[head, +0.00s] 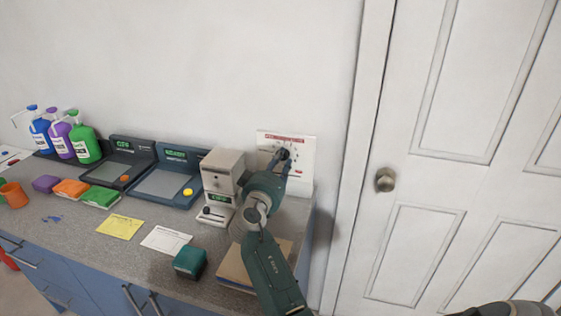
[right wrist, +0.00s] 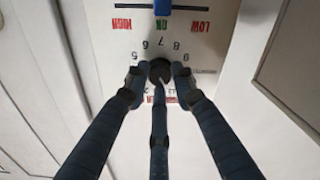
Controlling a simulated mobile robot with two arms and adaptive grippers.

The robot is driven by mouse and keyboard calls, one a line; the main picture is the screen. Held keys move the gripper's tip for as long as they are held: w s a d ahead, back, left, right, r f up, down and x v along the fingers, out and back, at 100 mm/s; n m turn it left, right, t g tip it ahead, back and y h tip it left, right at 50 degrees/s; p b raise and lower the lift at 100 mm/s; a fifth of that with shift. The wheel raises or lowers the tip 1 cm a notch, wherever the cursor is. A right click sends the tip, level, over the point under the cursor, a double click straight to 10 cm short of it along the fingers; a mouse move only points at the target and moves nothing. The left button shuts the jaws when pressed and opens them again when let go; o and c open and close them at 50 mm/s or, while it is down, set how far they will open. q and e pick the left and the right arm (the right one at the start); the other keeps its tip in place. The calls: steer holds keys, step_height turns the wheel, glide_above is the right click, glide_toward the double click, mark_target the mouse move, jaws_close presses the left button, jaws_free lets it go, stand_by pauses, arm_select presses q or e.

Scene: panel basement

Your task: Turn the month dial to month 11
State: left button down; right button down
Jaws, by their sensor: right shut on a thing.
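The month dial is a small dark round knob (right wrist: 160,72) on a white wall panel, seen upside down in the right wrist view. Printed numbers around it include 5, 6, 7, 8 and 9; others are hidden behind my fingers. In the head view the panel (head: 305,150) hangs on the wall above the counter's right end. My right gripper (right wrist: 159,76) is shut on the knob, its fingers around it. In the head view the right gripper (head: 281,155) covers the panel's middle. The knob's pointer setting cannot be read.
A beige device (head: 222,172) stands on the counter just left of my right arm. Two scales (head: 170,184), bottles (head: 84,142), sponges and papers lie further left. A white door (head: 450,190) is to the right. A blue slider (right wrist: 162,6) sits on the panel.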

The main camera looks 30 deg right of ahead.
steer(key=shift+n, duration=1.3)
steer(key=shift+r+n, duration=0.1)
steer(key=shift+n, duration=1.4)
steer(key=c, duration=1.4)
jaws_free()
steer(key=v, duration=0.7)
